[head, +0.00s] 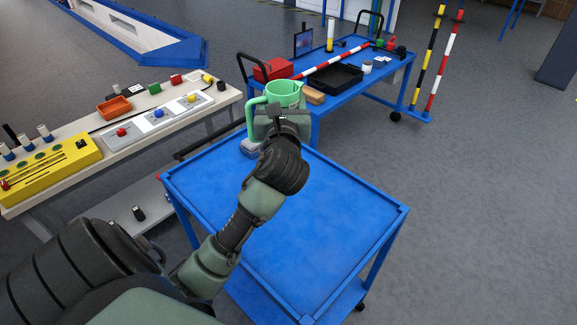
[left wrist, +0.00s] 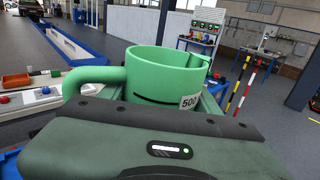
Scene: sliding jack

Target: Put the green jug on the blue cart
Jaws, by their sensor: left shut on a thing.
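The green jug (head: 284,94) has an open top and a side handle, and it is upright at the far end of the near blue cart (head: 300,240). In the left wrist view the jug (left wrist: 165,75) shows close up, with its handle to the left and a "500" label. My left gripper (head: 280,120) is shut on the jug. The gripper body hides the jug's lower part, so I cannot tell whether the jug touches the cart. The near cart has a low rim, and its visible top is mostly bare. My right gripper is not in view.
A grey block (head: 251,147) is at the near cart's far left corner. A second blue wheeled table (head: 345,80) behind holds a red box (head: 273,69), a black tray (head: 334,78) and a striped pole. A workbench (head: 130,145) with coloured buttons stands left.

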